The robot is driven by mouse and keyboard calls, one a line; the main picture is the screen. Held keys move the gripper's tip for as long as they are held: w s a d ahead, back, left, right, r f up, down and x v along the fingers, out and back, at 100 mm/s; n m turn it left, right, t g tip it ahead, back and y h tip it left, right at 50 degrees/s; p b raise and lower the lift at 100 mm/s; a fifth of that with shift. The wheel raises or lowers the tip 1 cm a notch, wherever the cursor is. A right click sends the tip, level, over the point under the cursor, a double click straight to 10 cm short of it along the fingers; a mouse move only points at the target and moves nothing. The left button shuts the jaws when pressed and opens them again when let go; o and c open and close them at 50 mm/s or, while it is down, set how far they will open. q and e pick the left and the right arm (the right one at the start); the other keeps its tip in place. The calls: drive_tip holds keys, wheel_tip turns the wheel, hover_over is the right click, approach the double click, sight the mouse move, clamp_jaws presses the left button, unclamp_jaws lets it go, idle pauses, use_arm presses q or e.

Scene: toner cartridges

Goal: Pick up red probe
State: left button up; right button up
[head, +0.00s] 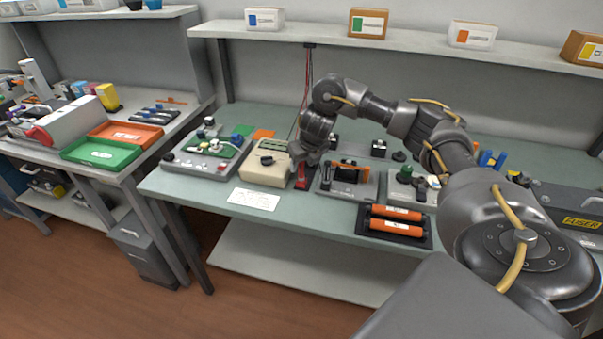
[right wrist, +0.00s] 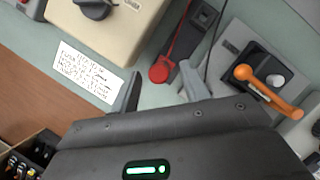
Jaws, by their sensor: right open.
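The red probe (right wrist: 172,50) shows in the right wrist view as a thin red rod with a round red end. My right gripper (right wrist: 160,84) is open. Its two fingers stand apart with the round red end between and just beyond their tips, and I cannot tell the height gap. In the head view my right gripper (head: 306,158) reaches down over a red item (head: 303,178) beside the beige meter box, partly hiding it. My left gripper is not in view.
A beige box with a dark knob (head: 265,165) stands left of the gripper, with a paper note (head: 254,199) in front. A grey fixture with an orange lever (head: 348,178) is close on the right. Orange rollers (head: 395,220) lie in a black tray near the front edge.

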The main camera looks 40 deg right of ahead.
sight(300, 169)
drive_tip(key=p+x, duration=0.1)
drive_tip(key=x, duration=0.3)
drive_tip(key=shift+d, duration=0.1)
clamp_jaws()
